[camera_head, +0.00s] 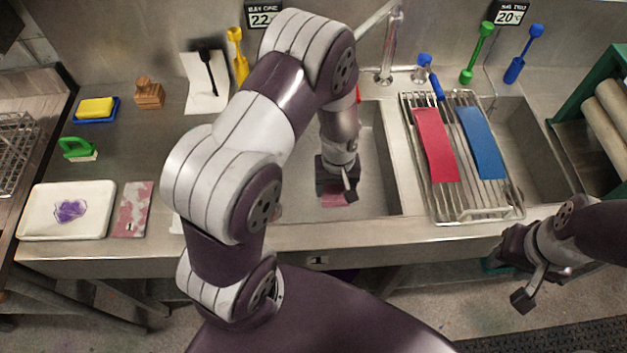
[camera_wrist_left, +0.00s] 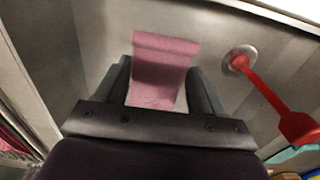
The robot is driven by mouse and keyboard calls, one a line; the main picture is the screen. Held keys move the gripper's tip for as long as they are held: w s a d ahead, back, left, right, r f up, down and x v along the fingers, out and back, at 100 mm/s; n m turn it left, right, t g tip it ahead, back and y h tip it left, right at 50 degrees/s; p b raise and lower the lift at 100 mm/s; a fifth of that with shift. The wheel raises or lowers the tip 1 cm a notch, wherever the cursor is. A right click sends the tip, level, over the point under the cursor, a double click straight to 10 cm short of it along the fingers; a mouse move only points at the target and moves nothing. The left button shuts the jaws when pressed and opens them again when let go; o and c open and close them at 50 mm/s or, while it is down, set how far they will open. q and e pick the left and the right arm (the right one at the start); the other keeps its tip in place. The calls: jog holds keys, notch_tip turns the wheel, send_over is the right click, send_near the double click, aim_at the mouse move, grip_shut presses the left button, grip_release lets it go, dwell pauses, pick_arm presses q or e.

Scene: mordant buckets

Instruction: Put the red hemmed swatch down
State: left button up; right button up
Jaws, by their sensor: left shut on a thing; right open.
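My left gripper (camera_head: 334,188) is low in the sink basin (camera_head: 378,160). It is shut on the red hemmed swatch (camera_head: 335,201), which looks pinkish red. In the left wrist view the swatch (camera_wrist_left: 162,62) runs up between the two fingers, its far edge folded over, above the pale basin floor. I cannot tell whether it touches the floor. My right gripper (camera_head: 502,258) is open and empty in front of the counter, at the lower right.
A wire rack (camera_head: 473,214) right of the basin holds a red strip (camera_head: 436,145) and a blue strip (camera_head: 482,142). A white tray (camera_head: 105,210) and a blotchy swatch (camera_head: 132,209) lie on the left counter.

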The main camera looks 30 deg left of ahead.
pick_arm(q)
jog(key=p, duration=0.1)
send_over(312, 184)
notch_tip(312, 184, down, 6)
jog(key=shift+d+r, duration=0.1)
jog(key=shift+r, duration=0.1)
jog(key=shift+a+f, duration=0.2)
notch_tip(312, 184, down, 4)
jog(key=shift+d+r+p, duration=0.1)
jog(key=shift+r+p, duration=0.1)
jog(key=shift+p, duration=0.45)
jog(key=shift+f, duration=0.35)
jog(key=o, duration=1)
pick_arm(e)
jog(key=shift+w+a+r, duration=0.15)
jog(key=shift+a+r, duration=0.05)
jog(key=shift+r, duration=0.35)
jog(key=shift+w+a+r, duration=0.15)
jog(key=shift+r, duration=0.4)
